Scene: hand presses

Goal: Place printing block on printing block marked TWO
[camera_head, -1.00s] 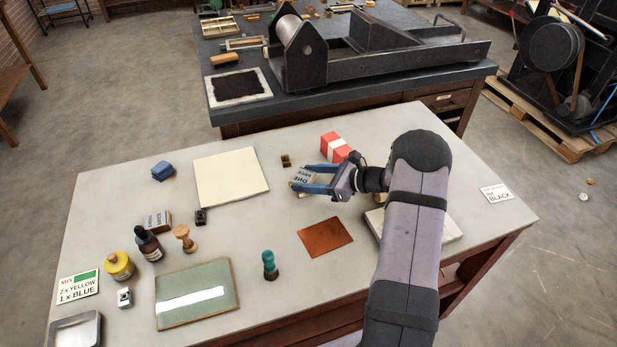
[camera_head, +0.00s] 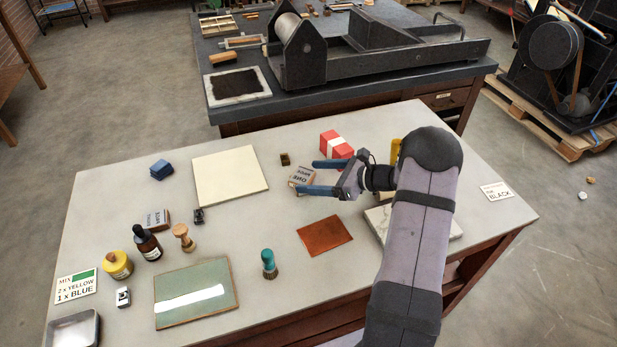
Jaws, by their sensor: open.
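A small wooden printing block (camera_head: 301,179) with a grey lettered face, reading what looks like ONE on its first line, rests right of the cream sheet. I cannot tell whether another block lies under it. A second lettered block (camera_head: 155,219) lies at the left, behind the dark bottle; its words are too small to read. No marking TWO is legible. My gripper (camera_head: 307,177) is open, with its blue fingers spread to the right of the first block, their tips near its two sides. I see no object held.
A red-and-white box (camera_head: 335,146) stands close behind the gripper. A small brown block (camera_head: 285,159) sits behind the lettered block. A copper plate (camera_head: 325,235) lies in front. A pale slab (camera_head: 378,220) and a yellow object (camera_head: 395,152) are partly hidden by my arm.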

